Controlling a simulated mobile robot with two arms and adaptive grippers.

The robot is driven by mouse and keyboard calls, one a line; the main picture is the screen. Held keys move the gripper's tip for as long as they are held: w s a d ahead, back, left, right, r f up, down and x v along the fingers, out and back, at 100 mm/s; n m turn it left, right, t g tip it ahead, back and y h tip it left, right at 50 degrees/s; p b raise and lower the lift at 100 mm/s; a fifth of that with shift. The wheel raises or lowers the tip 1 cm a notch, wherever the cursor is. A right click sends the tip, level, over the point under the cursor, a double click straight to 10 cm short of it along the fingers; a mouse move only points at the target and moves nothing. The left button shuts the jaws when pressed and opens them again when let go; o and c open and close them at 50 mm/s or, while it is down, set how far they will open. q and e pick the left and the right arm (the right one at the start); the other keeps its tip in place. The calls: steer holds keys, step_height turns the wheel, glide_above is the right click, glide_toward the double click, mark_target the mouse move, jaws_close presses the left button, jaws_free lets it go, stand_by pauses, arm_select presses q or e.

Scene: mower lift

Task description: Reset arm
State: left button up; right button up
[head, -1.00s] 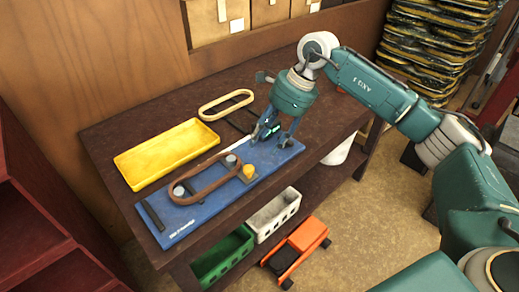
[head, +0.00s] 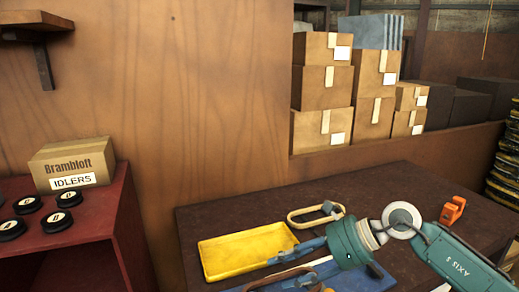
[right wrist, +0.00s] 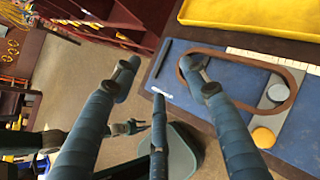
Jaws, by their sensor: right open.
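My right arm comes in from the lower right in the head view. Its gripper (head: 287,268) points left, low over the blue board (head: 372,278) on the workbench. In the right wrist view its fingers (right wrist: 160,78) are spread, with nothing between them. The blue board (right wrist: 195,82) there carries a brown oval belt (right wrist: 281,68), a grey round piece and a yellow round knob (right wrist: 263,137). One finger overlaps the belt in that view; I cannot tell if they touch.
A yellow tray (head: 246,251) and a tan oval belt (head: 316,214) lie on the dark workbench (head: 385,187). An orange item (head: 453,210) stands at its right. Boxes are stacked behind. A red shelf (head: 92,235) at left holds black discs and an IDLERS box (head: 72,164).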

steer(key=s+a+r+m+t+y, duration=0.2)
steer(key=a+r+m+t+y, duration=0.3)
steer(key=a+r+m+y, duration=0.45)
steer(key=w+d+r+m+t+h, duration=0.2)
steer(key=w+d+m+t+h, duration=0.3)
steer(key=d+m+t+h, duration=0.9)
steer(key=s+d+f+m+g+h, duration=0.2)
steer(key=d+f+m+g+h, duration=0.1)
steer(key=f+m, duration=0.5)
steer(key=s+d+f+m+g+h, duration=0.2)
steer(key=d+f+m+h, duration=0.1)
steer(key=f+m, duration=0.5)
steer(key=s+d+f+m+g, duration=0.35)
steer(key=s+f+g, duration=0.35)
steer(key=s+f, duration=0.5)
steer(key=s+a+f+m+g, duration=0.1)
steer(key=s+f+m+g, duration=0.2)
steer(key=s, duration=0.5)
steer(key=s+f+m+g, duration=0.1)
steer(key=s+f+g, duration=0.2)
steer(key=s+f, duration=0.45)
step_height(320, 180, down, 24)
steer(key=s+g, duration=0.1)
steer(key=s, duration=0.2)
steer(key=s+d+f+g, duration=0.1)
steer(key=s+d+f, duration=0.1)
steer(key=s+f, duration=1.4)
steer(key=shift+s+d+f+n+g, duration=0.3)
steer(key=shift+s+d+f+n, duration=0.05)
steer(key=shift+s+n, duration=0.05)
